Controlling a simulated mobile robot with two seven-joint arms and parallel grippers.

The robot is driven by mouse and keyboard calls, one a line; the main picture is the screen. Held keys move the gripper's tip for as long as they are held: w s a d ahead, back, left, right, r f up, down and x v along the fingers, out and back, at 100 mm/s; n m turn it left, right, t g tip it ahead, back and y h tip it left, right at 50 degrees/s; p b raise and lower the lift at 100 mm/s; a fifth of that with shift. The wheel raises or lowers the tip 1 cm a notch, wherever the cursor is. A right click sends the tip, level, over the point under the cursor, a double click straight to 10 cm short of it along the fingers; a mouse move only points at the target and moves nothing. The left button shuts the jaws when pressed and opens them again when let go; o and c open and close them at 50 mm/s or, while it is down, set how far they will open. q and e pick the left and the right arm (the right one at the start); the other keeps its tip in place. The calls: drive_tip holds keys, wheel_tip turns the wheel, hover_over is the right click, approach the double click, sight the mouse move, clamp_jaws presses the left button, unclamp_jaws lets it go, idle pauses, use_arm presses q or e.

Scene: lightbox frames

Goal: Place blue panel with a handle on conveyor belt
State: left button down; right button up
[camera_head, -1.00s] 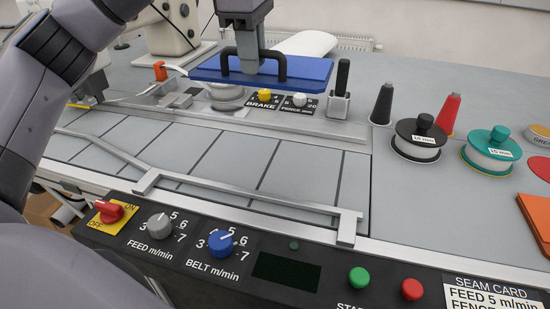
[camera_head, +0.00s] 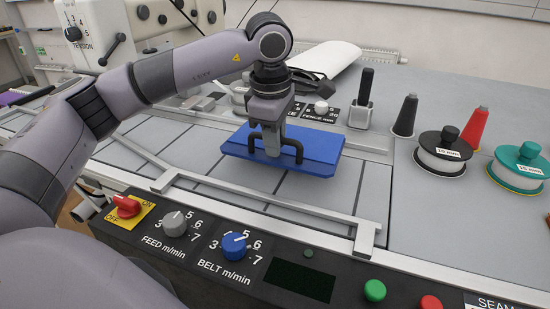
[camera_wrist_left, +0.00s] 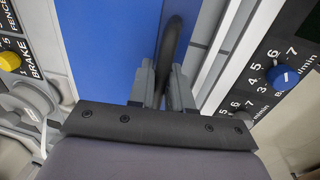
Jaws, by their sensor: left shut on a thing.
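The blue panel (camera_head: 318,150) is a flat blue board with a black arched handle (camera_head: 297,147). My left gripper (camera_head: 272,148) is shut on the handle from above. The panel is over the grey segmented conveyor belt (camera_head: 215,147), roughly level; I cannot tell whether it touches the belt. In the left wrist view the blue panel (camera_wrist_left: 105,45) fills the upper middle, and the fingers (camera_wrist_left: 168,88) close around the black handle (camera_wrist_left: 172,45). My right gripper is not in view.
A metal guide rail (camera_head: 250,208) runs along the belt's near side. The control panel in front has a red switch (camera_head: 127,206), a blue belt knob (camera_head: 234,246) and a green button (camera_head: 375,290). Spools (camera_head: 443,153) and cones (camera_head: 405,116) stand at right.

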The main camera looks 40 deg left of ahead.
use_arm(q)
drive_tip(key=shift+f, duration=2.25)
drive_tip(key=c, duration=1)
unclamp_jaws()
drive_tip(key=shift+c, duration=0.2)
wheel_tip(320, 180, up, 12)
drive_tip(key=s, duration=0.1)
drive_tip(key=shift+s+d, duration=0.25)
drive_tip(key=shift+s, duration=0.1)
